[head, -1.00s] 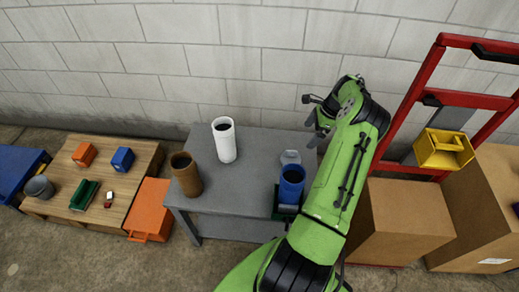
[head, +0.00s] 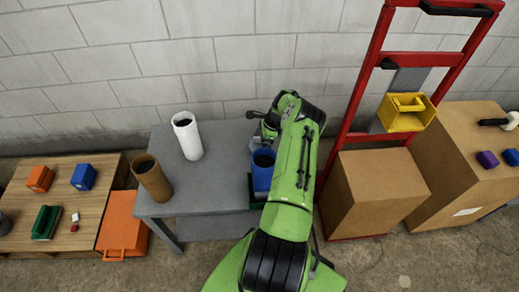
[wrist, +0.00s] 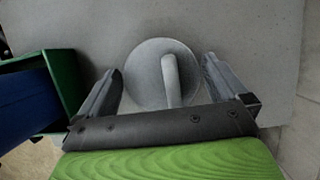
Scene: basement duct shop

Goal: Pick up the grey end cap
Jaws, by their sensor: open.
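The grey end cap (wrist: 148,70) is a round disc with a bar handle across its top. It lies on the grey table (wrist: 100,22). In the wrist view my gripper (wrist: 160,72) is open, with one finger on each side of the cap and the handle between them. I cannot tell whether either finger touches it. In the head view my gripper (head: 262,124) is low over the right part of the grey table (head: 208,203), just behind the blue tube (head: 263,172). There the cap (head: 254,146) is mostly hidden by my arm and the tube.
The blue tube stands in a green holder (wrist: 62,62) left of my gripper in the wrist view. A white tube (head: 188,138) and a brown tube (head: 152,180) stand further left. A red hand truck (head: 365,90) and cardboard boxes (head: 372,190) are to the right.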

